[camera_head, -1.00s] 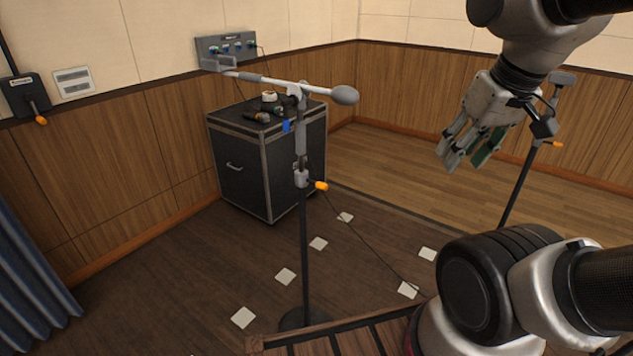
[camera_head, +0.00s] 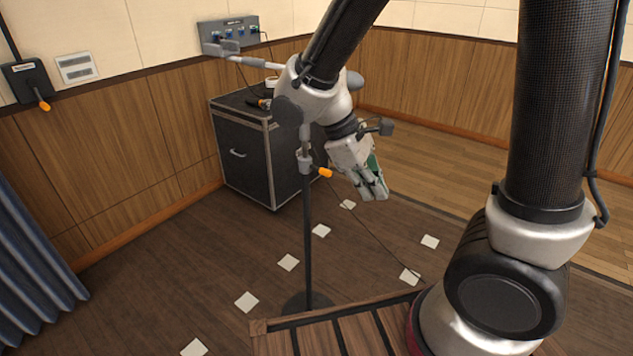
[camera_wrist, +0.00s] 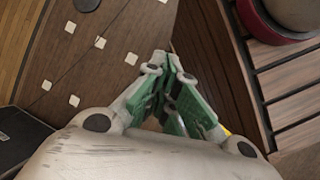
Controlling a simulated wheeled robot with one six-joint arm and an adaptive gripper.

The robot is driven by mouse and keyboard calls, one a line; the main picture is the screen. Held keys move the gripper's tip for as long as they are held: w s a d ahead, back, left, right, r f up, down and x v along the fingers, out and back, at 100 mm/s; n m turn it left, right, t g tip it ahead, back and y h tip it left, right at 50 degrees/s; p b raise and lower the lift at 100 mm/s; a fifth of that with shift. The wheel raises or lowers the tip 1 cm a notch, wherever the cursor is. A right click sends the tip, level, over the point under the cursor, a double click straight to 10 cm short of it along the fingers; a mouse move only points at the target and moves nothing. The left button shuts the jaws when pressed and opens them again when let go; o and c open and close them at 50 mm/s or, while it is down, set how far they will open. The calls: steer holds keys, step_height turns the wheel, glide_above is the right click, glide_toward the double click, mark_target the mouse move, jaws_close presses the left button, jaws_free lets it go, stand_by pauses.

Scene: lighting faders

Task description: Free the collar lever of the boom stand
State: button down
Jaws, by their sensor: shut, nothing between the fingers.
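The boom stand (camera_head: 307,240) stands upright on its round base, left of centre in the head view. Its collar (camera_head: 305,165) carries an orange-tipped lever (camera_head: 324,172) pointing right. My gripper (camera_head: 376,194) is shut and empty, pointing down to the right of the lever and apart from it in the picture. In the wrist view my gripper's green-padded fingers (camera_wrist: 166,62) come together, and a small bit of yellow (camera_wrist: 226,131) shows beside the right finger.
A black flight case (camera_head: 245,160) stands behind the boom stand. A slatted wooden platform (camera_head: 345,335) is at the front, near my base. White squares (camera_head: 288,262) lie on the dark floor. A wall box with an orange-tipped lever (camera_head: 30,85) is at far left.

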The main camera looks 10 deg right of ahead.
steer(key=w+a+f+n+t+h, duration=0.7)
steer(key=w+a+f+n+t, duration=0.1)
steer(key=a+f+n, duration=0.45)
steer(key=w+a+r+n+t, duration=0.3)
steer(key=w+a+t, duration=0.1)
steer(key=w, duration=0.1)
steer(key=shift+a, duration=0.25)
glide_toward(320, 170)
steer(key=w+d+f, duration=0.3)
steer(key=d, duration=0.2)
steer(key=shift+d, duration=0.35)
steer(key=shift+f, duration=0.1)
steer(key=shift+d+n, duration=0.1)
steer(key=shift+n, duration=0.15)
